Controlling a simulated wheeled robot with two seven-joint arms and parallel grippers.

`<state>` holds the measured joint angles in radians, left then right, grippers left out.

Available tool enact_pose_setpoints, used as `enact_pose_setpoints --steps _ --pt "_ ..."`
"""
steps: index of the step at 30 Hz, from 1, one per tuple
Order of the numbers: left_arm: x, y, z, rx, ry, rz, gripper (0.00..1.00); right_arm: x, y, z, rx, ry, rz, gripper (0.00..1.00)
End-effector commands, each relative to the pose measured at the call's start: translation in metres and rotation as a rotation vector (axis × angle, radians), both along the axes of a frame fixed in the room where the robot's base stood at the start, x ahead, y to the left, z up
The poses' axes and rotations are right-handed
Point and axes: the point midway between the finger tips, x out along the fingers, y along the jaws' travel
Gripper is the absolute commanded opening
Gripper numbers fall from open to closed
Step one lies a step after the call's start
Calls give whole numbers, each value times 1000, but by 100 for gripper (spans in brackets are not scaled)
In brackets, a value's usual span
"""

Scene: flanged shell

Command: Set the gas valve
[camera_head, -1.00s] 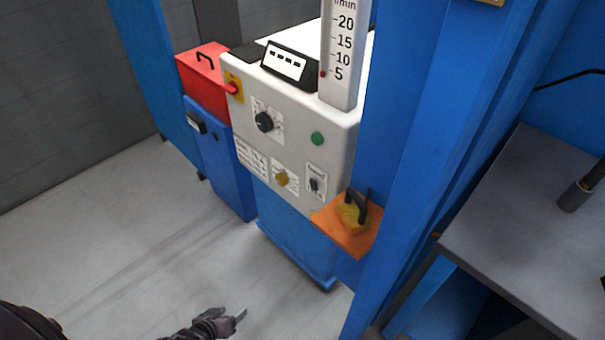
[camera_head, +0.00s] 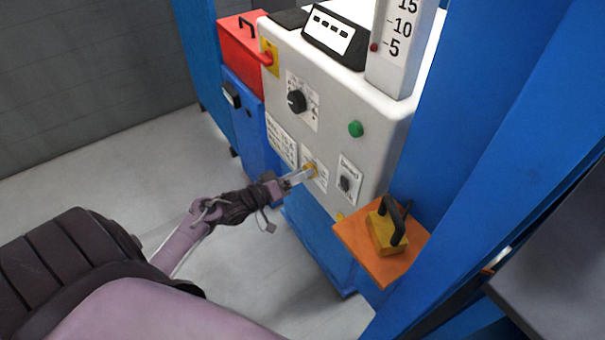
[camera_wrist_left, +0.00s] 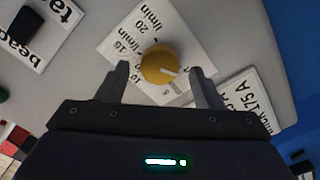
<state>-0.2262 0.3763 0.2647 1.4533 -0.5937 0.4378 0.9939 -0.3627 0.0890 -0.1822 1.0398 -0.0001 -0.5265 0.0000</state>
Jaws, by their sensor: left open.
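The gas valve is a yellow round knob (camera_head: 309,170) on a white scale label, low on the front of the light grey machine panel (camera_head: 345,103). In the left wrist view the knob (camera_wrist_left: 160,64) shows a pale pointer mark, and the label around it reads l/min with 15 and 20. My left gripper (camera_head: 303,176) is open at the knob. In the wrist view its two fingers (camera_wrist_left: 162,85) stand on either side of the knob, with gaps, and I cannot tell how deep they reach. My right gripper is not in view.
A black dial (camera_head: 297,101), a green button (camera_head: 355,129) and a black switch (camera_head: 345,184) share the panel. A flow gauge (camera_head: 400,45) stands on top. An orange shelf (camera_head: 383,262) with a yellow handled block (camera_head: 387,232) juts out at right. Blue posts stand beyond.

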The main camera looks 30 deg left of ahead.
Motion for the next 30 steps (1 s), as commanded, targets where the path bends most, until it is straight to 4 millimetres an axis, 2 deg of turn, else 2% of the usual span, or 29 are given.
enact_pose_setpoints --steps 3,12,22,30 --pt "8 -3 0 0 -1 1 60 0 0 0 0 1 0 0" --pt "10 -4 0 1 0 1 59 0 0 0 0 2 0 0" --pt "9 -4 0 1 0 1 16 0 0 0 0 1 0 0" --pt "9 -4 0 26 -10 1 16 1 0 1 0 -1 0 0"
